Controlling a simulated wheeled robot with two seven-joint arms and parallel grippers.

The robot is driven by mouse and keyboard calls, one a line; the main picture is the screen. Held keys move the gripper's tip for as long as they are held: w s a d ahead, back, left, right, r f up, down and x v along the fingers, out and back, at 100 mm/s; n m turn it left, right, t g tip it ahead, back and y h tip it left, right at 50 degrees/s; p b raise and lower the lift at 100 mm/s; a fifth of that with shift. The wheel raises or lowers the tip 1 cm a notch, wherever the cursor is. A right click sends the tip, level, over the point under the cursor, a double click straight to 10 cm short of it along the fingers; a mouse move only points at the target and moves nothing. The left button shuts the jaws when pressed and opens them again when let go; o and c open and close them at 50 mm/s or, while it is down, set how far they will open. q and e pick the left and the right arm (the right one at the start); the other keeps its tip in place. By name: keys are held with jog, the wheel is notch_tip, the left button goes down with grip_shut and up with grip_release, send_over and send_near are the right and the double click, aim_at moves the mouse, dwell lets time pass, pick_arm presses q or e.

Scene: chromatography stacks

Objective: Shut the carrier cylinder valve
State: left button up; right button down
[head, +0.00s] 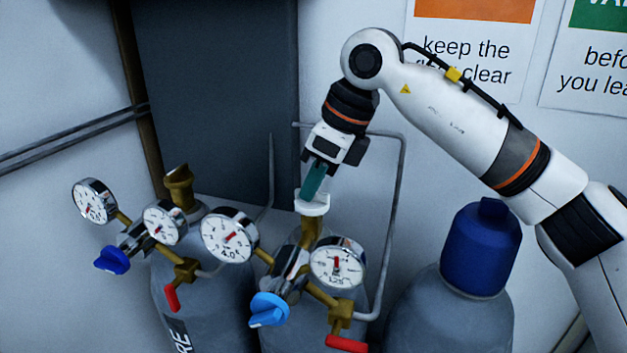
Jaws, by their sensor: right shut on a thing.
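Two gas cylinders with brass valves and regulators stand against the wall. The middle cylinder (282,342) has a pale, whitish handwheel (312,206) on top of its brass valve (312,232). My right gripper (314,192) reaches down from above, its teal fingers shut on this handwheel. The left cylinder (205,290) has a brass valve top (179,186) with no handwheel visible on it. Which cylinder is the carrier one cannot be read; its label is only partly in view. My left gripper is not in view.
Pressure gauges (337,263) and blue regulator knobs (269,309) stick out in front of the valves. Red levers (346,343) hang below. A blue-capped cylinder (482,248) stands at right. A grey pipe (398,200) runs behind my gripper. Signs (470,50) hang on the wall.

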jog(key=shift+f+m+t+b, duration=0.15)
jog(key=shift+m+t+b, duration=0.15)
jog(key=shift+m+b, duration=0.75)
jog(key=m+t+b, duration=0.1)
jog(key=m+b, duration=0.1)
jog(key=b, duration=0.1)
jog(key=shift+h, duration=0.3)
jog(key=m+b, duration=0.1)
jog(key=m, duration=0.1)
jog(key=m+t+h+b, duration=0.1)
jog(key=m+b, duration=0.1)
jog(key=shift+a+m+h+b, duration=0.1)
jog(key=shift+m+h+b, duration=0.2)
jog(key=shift+m, duration=0.05)
jog(key=m+b, duration=0.1)
jog(key=m, duration=0.1)
jog(key=m+h+b, duration=0.1)
jog(key=m, duration=0.1)
jog(key=shift+m+t+h, duration=0.3)
jog(key=shift+r+m+h+b, duration=0.15)
jog(key=shift+m+h+b, duration=0.25)
jog(key=shift+m, duration=0.75)
jog(key=shift+r+m+h+b, duration=0.15)
jog(key=shift+m+h+b, duration=0.25)
jog(key=shift+m, duration=0.75)
jog(key=c, duration=1.5)
grip_release()
jog(key=shift+f, duration=0.1)
